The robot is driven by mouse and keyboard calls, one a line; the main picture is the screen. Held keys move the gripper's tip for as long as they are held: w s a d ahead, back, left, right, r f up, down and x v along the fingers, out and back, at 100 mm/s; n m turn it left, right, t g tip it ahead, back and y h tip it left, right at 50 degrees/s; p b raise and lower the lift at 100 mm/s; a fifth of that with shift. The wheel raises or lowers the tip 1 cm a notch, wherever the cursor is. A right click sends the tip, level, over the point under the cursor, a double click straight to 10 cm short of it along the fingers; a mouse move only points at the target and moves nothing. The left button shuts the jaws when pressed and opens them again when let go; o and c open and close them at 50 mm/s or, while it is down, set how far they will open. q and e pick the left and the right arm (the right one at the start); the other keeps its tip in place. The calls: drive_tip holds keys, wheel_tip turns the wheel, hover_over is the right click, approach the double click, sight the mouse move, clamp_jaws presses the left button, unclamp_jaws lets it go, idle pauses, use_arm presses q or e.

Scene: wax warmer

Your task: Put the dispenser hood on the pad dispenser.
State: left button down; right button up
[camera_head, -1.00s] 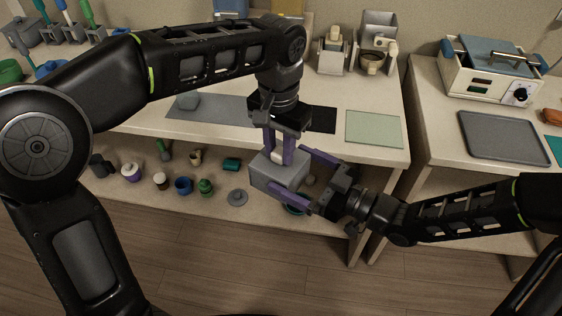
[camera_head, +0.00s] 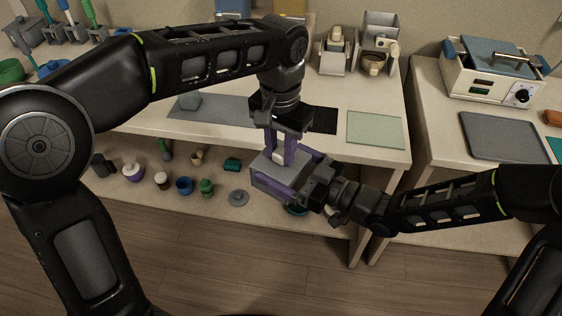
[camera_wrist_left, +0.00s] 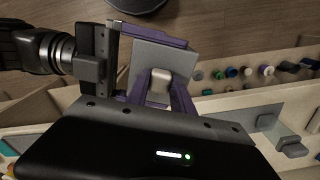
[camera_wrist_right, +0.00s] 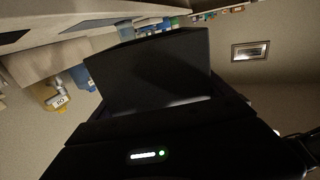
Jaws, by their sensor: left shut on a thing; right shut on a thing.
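The dispenser hood appears to be the grey box (camera_head: 270,182) with a cream knob (camera_head: 279,157), held in the air in front of the table's front edge. My left gripper (camera_head: 282,150) comes from above and is shut on the knob; the left wrist view shows the knob (camera_wrist_left: 160,82) between its fingers and the grey box (camera_wrist_left: 165,55) beyond. My right gripper (camera_head: 281,176) is shut across the box's sides. The box's dark face (camera_wrist_right: 150,72) fills the middle of the right wrist view. I cannot clearly identify the pad dispenser; grey holders (camera_head: 379,22) stand at the back of the table.
A dark mat (camera_head: 322,120) and a pale green mat (camera_head: 375,130) lie bare on the table. A lower shelf holds several jars, including a blue one (camera_head: 184,186). A white warmer (camera_head: 492,75) and a grey tray (camera_head: 505,137) are on the right table.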

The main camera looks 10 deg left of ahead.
drive_tip(key=shift+c, duration=1.4)
use_arm(q)
drive_tip(key=c, duration=1)
unclamp_jaws()
use_arm(e)
drive_tip(key=shift+c, duration=0.7)
